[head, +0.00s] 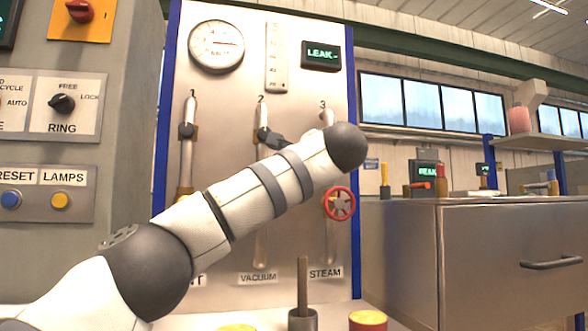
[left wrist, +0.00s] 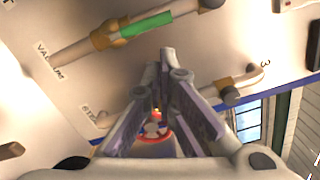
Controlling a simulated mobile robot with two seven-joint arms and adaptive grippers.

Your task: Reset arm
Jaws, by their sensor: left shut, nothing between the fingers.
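My left arm crosses the head view from the lower left, and its rounded joint hides part of the steam pipe. My left gripper is not visible in the head view. In the left wrist view, my left gripper (left wrist: 165,62) is shut, its fingers meeting with nothing held, in front of the pipe panel. A red handwheel (head: 339,203) is on the steam pipe; it also shows between the finger linkages in the left wrist view (left wrist: 152,131). The vacuum pipe has a green handle (left wrist: 146,25). My right gripper is in neither view.
The panel (head: 230,95) carries a round gauge (head: 216,46) and a LEAK display (head: 321,55). A grey control cabinet (head: 125,110) stands close on the left. A steel drawer cabinet (head: 480,225) is on the right.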

